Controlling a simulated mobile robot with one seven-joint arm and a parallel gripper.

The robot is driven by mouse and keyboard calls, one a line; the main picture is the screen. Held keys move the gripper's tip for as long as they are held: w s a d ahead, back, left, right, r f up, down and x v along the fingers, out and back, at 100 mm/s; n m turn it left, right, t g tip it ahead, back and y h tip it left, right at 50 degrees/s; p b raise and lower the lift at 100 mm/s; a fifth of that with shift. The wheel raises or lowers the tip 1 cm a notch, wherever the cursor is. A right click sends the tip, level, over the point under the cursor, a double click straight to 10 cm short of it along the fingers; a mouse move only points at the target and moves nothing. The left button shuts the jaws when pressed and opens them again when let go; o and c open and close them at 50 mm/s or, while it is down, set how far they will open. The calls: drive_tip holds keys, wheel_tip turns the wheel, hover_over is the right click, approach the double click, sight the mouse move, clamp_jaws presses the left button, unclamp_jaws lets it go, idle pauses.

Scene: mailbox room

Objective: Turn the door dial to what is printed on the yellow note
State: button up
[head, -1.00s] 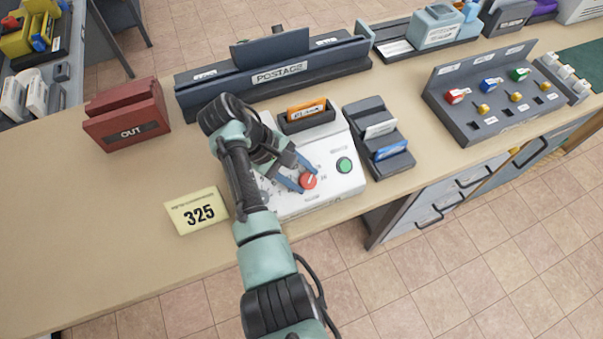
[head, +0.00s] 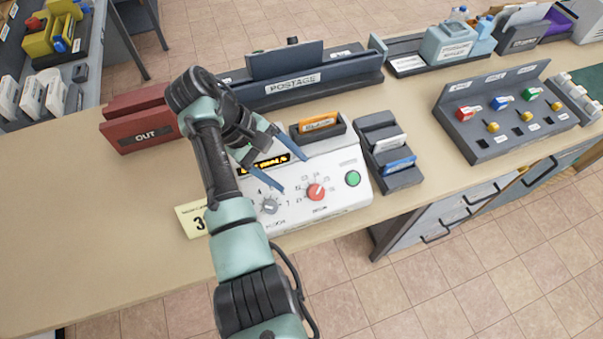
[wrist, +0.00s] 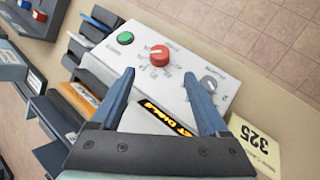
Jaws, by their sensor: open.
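A white machine (head: 340,160) on the counter carries a grey dial (head: 269,206) at left, a red dial (head: 316,192) in the middle and a green button (head: 352,178) at right. I cannot read which one is labelled door. The wrist view shows the red dial (wrist: 159,56) and the grey dial (wrist: 209,84). The yellow note (head: 190,219) is partly hidden behind my arm; the wrist view shows it (wrist: 255,147) reading 325. My gripper (head: 292,174) is open and empty above the machine, apart from both dials. A lit display (wrist: 168,122) seems to read "SET DIALS".
A red OUT box (head: 150,135) stands at left and a dark POSTAGE rack (head: 330,85) behind. A dark card holder (head: 390,150) is close to the machine's right. A key panel (head: 500,110) stands farther right. The counter's left part is clear.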

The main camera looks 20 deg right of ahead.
drive_tip(key=shift+p+v, duration=0.7)
drive_tip(key=shift+v, duration=1.2)
drive_tip(key=shift+f, duration=0.1)
